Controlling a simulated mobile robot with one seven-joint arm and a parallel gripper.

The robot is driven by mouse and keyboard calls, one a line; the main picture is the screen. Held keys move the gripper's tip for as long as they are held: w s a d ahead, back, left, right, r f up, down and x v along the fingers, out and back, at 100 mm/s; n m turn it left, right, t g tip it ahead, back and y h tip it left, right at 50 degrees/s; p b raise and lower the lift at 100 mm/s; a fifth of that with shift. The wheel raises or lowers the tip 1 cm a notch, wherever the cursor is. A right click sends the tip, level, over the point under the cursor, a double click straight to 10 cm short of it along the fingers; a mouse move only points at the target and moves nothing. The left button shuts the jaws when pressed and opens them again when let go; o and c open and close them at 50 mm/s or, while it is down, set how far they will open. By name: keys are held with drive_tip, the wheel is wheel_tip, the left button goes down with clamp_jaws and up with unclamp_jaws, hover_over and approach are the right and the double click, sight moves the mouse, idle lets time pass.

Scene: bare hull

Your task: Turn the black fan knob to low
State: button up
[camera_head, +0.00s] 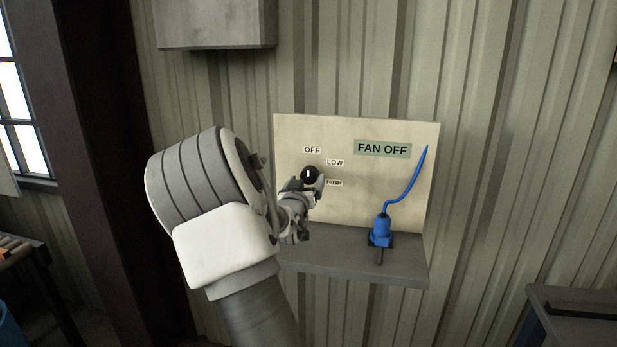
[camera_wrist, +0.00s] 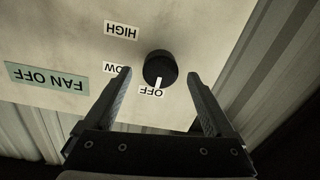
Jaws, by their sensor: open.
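The black fan knob (camera_head: 308,174) is on an upright cream panel (camera_head: 290,130). Its white pointer mark points up at the OFF label (camera_head: 312,150). The LOW label (camera_head: 335,162) and HIGH label (camera_head: 334,183) are to its right. A green sign (camera_head: 382,149) reads FAN OFF. In the wrist view, turned upside down, the knob (camera_wrist: 160,67) lies between and just beyond the two fingertips, its mark toward OFF (camera_wrist: 151,91). My gripper (camera_wrist: 160,75) is open, with a gap showing on each side of the knob. In the head view my gripper (camera_head: 312,185) partly covers the knob's lower edge.
A blue device (camera_head: 381,231) with a curved blue spout stands on the grey shelf (camera_head: 350,258) right of my gripper. A grey box (camera_head: 214,24) hangs on the corrugated wall above. A dark table (camera_head: 575,310) is at lower right.

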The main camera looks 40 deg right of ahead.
drive_tip(key=shift+x, duration=1.5)
drive_tip(key=c, duration=1.4)
